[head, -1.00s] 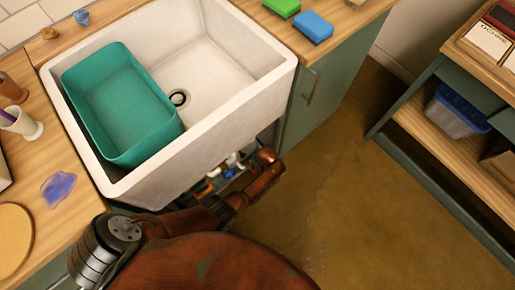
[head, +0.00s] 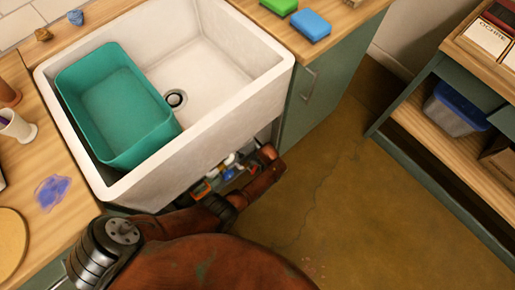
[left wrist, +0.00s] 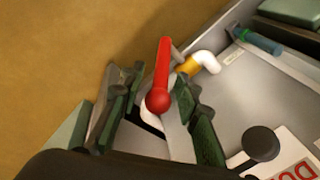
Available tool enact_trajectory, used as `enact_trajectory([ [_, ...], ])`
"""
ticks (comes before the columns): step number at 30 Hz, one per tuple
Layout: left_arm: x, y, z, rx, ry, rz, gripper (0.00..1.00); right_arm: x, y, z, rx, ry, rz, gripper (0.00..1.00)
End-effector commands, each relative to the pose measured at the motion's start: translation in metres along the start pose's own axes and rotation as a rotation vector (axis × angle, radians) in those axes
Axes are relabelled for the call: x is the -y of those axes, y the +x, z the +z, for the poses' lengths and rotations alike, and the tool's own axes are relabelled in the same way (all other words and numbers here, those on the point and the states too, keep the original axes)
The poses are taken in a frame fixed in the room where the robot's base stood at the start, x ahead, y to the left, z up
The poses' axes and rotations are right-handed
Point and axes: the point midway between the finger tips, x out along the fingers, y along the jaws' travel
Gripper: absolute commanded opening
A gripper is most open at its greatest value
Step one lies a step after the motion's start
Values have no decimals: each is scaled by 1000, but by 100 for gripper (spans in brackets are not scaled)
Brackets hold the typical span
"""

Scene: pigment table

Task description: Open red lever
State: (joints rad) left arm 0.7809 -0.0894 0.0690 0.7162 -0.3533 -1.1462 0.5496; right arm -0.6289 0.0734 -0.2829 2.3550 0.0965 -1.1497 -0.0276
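The red lever (left wrist: 163,72) shows in the left wrist view as a straight handle with a round red end toward the camera. My left gripper (left wrist: 153,86) is open, with one green-padded finger on each side of the lever. The lever's round end lies between the fingers, with a visible gap to the left finger; whether the right finger touches it I cannot tell. In the head view my left arm reaches down to the opening under the sink, where the lever is too small to make out. My right gripper is not in view.
White and orange pipe fittings (left wrist: 200,63) and a dark round knob (left wrist: 260,143) are close to the lever. Above is the white sink (head: 235,112) with a teal basin (head: 117,105). A green cabinet (head: 330,85) stands right of the opening. The brown floor (head: 340,190) is clear.

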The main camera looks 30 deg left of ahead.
Motion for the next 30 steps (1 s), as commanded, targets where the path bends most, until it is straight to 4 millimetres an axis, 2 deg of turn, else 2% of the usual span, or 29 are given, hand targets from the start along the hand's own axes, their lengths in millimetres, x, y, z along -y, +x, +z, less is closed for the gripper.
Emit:
enact_trajectory([
  [8, -1, -29, 0, -2, -2, 2, 30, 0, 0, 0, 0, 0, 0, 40],
  [15, -1, -76, 0, -1, -2, 2, 30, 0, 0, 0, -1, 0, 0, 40],
  [21, 0, -105, 1, 1, -1, 1, 30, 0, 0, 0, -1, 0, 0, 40],
  [30, 0, -118, 1, 3, 0, -1, 30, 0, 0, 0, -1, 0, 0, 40],
])
